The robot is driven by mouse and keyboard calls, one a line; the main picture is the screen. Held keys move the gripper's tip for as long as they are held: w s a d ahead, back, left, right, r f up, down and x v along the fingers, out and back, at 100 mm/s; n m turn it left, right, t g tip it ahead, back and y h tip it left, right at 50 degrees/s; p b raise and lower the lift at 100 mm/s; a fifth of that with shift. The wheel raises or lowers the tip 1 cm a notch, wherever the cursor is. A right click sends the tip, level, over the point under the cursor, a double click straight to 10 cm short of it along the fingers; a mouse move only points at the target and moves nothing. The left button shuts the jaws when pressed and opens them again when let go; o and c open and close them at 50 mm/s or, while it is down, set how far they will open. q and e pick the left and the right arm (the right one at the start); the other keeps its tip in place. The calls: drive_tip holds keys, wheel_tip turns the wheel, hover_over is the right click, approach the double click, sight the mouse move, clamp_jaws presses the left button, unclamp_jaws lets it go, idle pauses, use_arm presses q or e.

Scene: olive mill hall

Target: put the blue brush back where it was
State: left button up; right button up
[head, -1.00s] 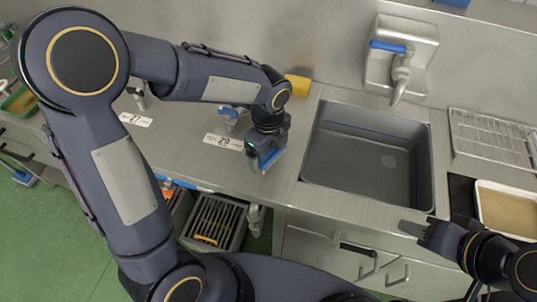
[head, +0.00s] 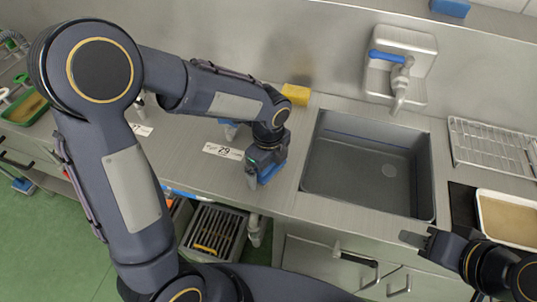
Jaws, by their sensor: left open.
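My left gripper (head: 262,175) is open, low over the counter between the number 29 card (head: 223,151) and the sink, near the counter's front edge. A blue piece (head: 272,171) shows right at its fingers. It may be the blue brush, but I cannot tell whether it touches the fingers or the counter. Another blue item (head: 229,130) behind the card is mostly hidden by my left forearm, so its shape is unclear. My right gripper (head: 415,239) is at the lower right, in front of the sink; its jaw gap is not clear.
The sink (head: 340,175) is empty, with a blue-handled tap (head: 398,75) behind it. A yellow block (head: 296,94) stands at its back left. A wire rack (head: 490,145) and a shallow tray (head: 510,220) lie to the right. A grey crate (head: 212,230) is below the counter.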

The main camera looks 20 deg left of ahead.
use_arm(q)
wheel_tip(320, 180, up, 12)
drive_tip(key=shift+p, duration=0.35)
drive_tip(key=s+a+n+t+h, duration=0.2)
drive_tip(key=s+a+n, duration=0.2)
drive_tip(key=s+n, duration=0.4)
drive_tip(key=s+a+n+t+h, duration=0.1)
drive_tip(key=s+a+n+t, duration=0.2)
drive_tip(key=n, duration=1.3)
drive_tip(key=s+a, duration=0.2)
drive_tip(key=s, duration=0.3)
drive_tip(key=shift+n+t+h, duration=0.3)
drive_tip(key=shift+h, duration=0.1)
drive_tip(key=shift+s+a+r, duration=0.1)
